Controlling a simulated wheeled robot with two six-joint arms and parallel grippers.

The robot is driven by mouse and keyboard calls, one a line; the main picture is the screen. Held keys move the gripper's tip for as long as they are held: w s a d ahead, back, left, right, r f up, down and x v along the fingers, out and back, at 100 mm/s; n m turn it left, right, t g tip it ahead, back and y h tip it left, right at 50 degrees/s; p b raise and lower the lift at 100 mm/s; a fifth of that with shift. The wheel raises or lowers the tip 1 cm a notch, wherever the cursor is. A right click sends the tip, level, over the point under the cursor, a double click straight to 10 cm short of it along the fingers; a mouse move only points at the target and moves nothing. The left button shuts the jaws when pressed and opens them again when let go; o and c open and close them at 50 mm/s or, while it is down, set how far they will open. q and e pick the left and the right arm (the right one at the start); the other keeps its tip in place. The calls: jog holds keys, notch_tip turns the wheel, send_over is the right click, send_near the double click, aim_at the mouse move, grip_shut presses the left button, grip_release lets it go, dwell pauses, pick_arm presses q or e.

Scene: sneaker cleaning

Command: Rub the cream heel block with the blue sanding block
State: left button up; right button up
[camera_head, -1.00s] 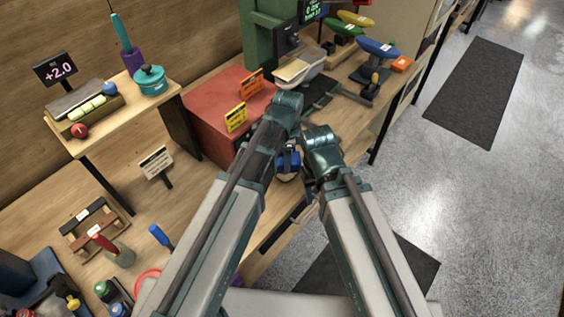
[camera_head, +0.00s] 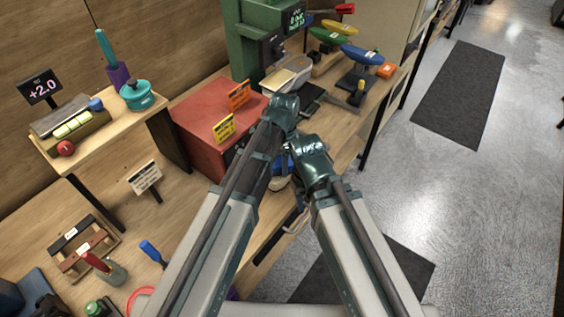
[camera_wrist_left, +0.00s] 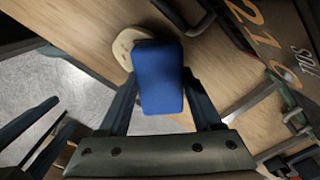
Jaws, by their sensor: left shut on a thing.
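My left gripper (camera_wrist_left: 160,105) is shut on the blue sanding block (camera_wrist_left: 158,78), which fills the middle of the left wrist view. The cream heel block (camera_wrist_left: 124,44) shows as a rounded edge from behind the blue block's far left corner; most of it is covered. In the head view the blue block (camera_head: 279,167) is partly hidden behind my left wrist, with the cream block (camera_head: 278,184) just below it. The two blocks overlap in view; I cannot tell whether they touch. My right wrist (camera_head: 312,160) is close by on the right, and its fingertips are hidden in the head view.
A red box (camera_head: 205,110) with orange and yellow signs stands left of my wrists. Behind is a green machine (camera_head: 262,38) with a display. Open floor (camera_head: 480,180) lies right of the bench.

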aim_at(277, 168)
pick_arm(q)
jog(key=shift+s+a+f, duration=0.1)
jog(key=shift+s+a, duration=0.25)
jog(key=shift+s, duration=0.2)
jog(key=shift+s+a, duration=0.3)
jog(key=shift+s, duration=0.25)
jog(key=shift+s+a, duration=0.3)
jog(key=shift+s, duration=0.1)
jog(key=shift+c, duration=1.2)
jog(key=shift+s+a, duration=1)
jog(key=shift+s, duration=0.3)
notch_tip(277, 168, up, 6)
jog(key=p, duration=0.6)
jog(key=shift+w, duration=0.1)
